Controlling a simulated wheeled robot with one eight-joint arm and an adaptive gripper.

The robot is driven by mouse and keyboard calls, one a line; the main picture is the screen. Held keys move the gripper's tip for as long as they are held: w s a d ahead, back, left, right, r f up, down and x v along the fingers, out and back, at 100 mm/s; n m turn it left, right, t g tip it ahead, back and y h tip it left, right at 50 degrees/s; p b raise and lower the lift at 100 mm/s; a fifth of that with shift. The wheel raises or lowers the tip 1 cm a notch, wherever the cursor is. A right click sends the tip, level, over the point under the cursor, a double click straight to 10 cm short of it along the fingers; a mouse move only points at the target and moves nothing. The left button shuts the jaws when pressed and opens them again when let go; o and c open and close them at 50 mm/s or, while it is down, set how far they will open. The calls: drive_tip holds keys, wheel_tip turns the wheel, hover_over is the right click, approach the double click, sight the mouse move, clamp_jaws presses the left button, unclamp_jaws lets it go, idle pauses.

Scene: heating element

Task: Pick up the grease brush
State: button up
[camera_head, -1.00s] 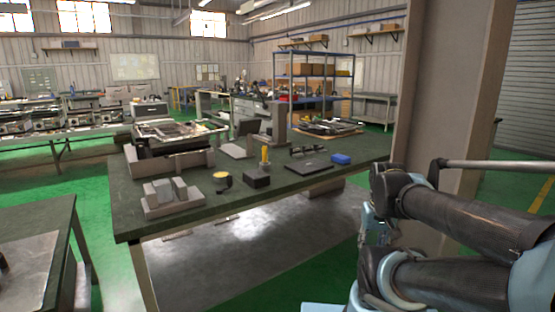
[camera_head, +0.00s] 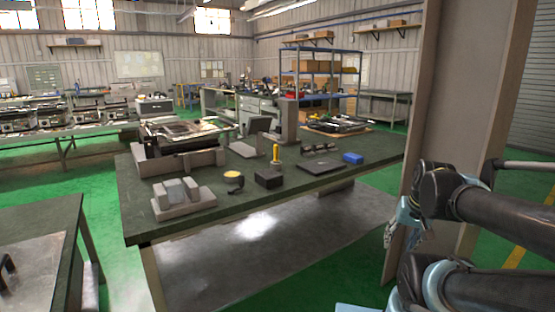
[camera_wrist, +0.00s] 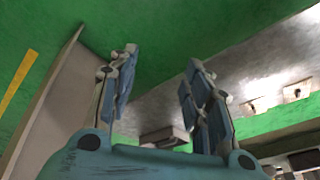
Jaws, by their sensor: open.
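A small upright yellow-handled item (camera_head: 275,153) stands on the dark green workbench (camera_head: 300,188), behind a black block. It may be the grease brush, but it is too small to be sure. A round dark pot with a yellow top (camera_head: 233,180) stands to its left. My gripper (camera_wrist: 161,57) is open and empty in the wrist view, with its two fingers apart over green floor. In the head view it hangs at the right beside the pillar, off the bench and well away from the yellow-handled item.
A black block (camera_head: 268,179), a flat dark plate (camera_head: 315,167) and a blue box (camera_head: 353,158) lie on the bench. A grey fixture (camera_head: 183,198) is at its near left. A large pillar (camera_head: 445,110) stands close beside my arm. Green floor is open in front of the pillar.

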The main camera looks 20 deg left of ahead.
drive_tip(key=w+a+r+m+t+y, duration=0.35)
drive_tip(key=w+a+r, duration=0.3)
drive_tip(key=a, duration=0.35)
drive_tip(key=w+a+r+m+t+y, duration=0.2)
drive_tip(key=w+a+r+m+y, duration=0.35)
drive_tip(key=a, duration=0.55)
drive_tip(key=w+a+r+m+t+y, duration=0.25)
drive_tip(key=w+a+r, duration=0.35)
drive_tip(key=w+a, duration=0.3)
drive_tip(key=m+t+h, duration=0.4)
drive_tip(key=m+h, duration=0.1)
drive_tip(key=m, duration=1.4)
approach(277, 147)
drive_tip(key=shift+y, duration=0.25)
drive_tip(key=x, duration=1.1)
drive_tip(key=shift+w+f, duration=0.1)
drive_tip(key=shift+w, duration=0.1)
clamp_jaws()
